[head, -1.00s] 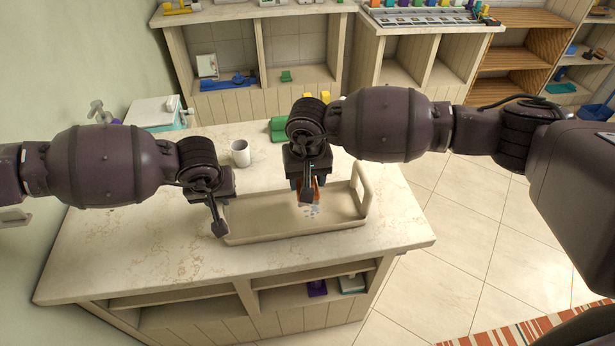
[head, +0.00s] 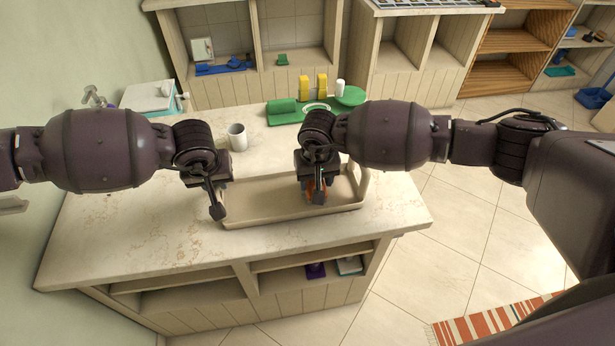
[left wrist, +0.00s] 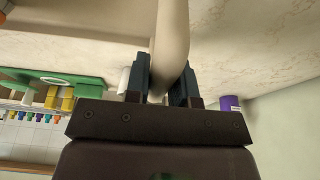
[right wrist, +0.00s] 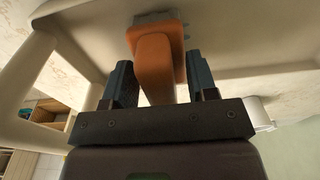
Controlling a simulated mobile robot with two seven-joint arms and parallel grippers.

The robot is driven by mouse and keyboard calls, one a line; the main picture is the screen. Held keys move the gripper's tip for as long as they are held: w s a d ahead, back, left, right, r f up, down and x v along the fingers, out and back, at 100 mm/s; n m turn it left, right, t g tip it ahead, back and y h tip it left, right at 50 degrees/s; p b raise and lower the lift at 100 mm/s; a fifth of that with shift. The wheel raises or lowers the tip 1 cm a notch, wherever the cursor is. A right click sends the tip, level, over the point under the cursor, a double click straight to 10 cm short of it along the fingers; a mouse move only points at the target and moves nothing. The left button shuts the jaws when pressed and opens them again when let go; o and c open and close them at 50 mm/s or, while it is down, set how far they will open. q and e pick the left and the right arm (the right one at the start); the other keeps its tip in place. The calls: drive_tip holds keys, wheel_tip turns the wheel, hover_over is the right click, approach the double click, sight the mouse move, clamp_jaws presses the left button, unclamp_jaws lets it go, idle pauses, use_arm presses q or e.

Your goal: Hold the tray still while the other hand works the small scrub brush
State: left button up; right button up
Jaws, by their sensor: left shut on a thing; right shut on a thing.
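The beige tray (head: 245,218) lies on the counter. My left gripper (head: 217,207) is at its left end, shut on the tray's beige end handle (left wrist: 172,35), which runs between the fingers in the left wrist view. My right gripper (head: 317,192) is over the right half of the tray, shut on the orange scrub brush (right wrist: 153,60). In the right wrist view the brush's handle is between the fingers and its grey bristle end is at the tray floor; whether the bristles touch cannot be told. In the head view the gripper mostly hides the brush.
A white mug (head: 237,138) stands behind the tray. A green stand (head: 285,112) with yellow pieces (head: 304,88) is at the counter's back edge. A white box (head: 150,97) is at the back left. The counter's front left is clear.

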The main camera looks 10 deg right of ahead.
drive_tip(key=shift+d, duration=0.45)
drive_tip(key=shift+a, duration=1.7)
drive_tip(key=shift+a+r, duration=0.1)
drive_tip(key=shift+a, duration=0.05)
wheel_tip(320, 180, up, 8)
use_arm(q)
drive_tip(key=o, duration=1.8)
drive_tip(key=shift+r, duration=0.2)
use_arm(e)
drive_tip(key=shift+r, duration=0.1)
